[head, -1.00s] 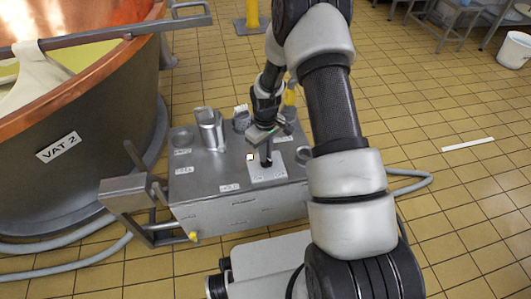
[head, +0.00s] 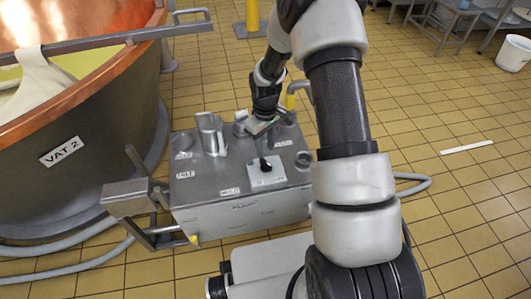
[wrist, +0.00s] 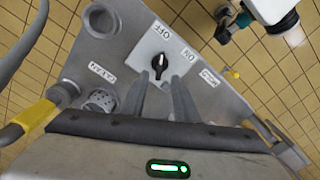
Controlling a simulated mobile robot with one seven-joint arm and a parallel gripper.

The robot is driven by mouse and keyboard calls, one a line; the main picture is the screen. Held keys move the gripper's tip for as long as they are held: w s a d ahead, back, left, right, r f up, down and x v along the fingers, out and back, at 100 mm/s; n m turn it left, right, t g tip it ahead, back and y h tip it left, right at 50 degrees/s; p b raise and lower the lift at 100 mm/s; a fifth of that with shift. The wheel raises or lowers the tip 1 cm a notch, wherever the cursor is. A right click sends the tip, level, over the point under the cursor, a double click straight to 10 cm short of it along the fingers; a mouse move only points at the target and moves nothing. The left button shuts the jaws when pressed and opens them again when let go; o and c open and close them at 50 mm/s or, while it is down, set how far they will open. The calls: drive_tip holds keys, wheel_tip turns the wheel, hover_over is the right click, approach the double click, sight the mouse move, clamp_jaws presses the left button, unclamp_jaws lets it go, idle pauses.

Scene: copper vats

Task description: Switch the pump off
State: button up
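The pump's rotary switch is a black knob (head: 265,165) on a pale square plate (head: 276,180), set in the top of a steel box (head: 205,190). In the wrist view the knob (wrist: 159,67) sits on its plate (wrist: 145,50), between labels that seem to read OFF and ON, seen upside down. I cannot tell for sure which label it points to. My gripper (head: 264,127) is above the box, behind the knob and apart from it. In the wrist view my gripper (wrist: 160,78) has its two fingers apart, with nothing between them.
A copper vat marked VAT 2 (head: 85,130) stands close on the left. A steel cup (head: 210,135) and pipe openings rise from the box top. Grey hoses (head: 75,267) lie on the tiles at left. A white bucket (head: 514,53) stands far right; the floor at right is mostly clear.

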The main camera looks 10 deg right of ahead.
wheel_tip(320, 180, up, 11)
drive_tip(key=p, duration=0.2)
drive_tip(key=shift+r, duration=0.1)
idle(0.5)
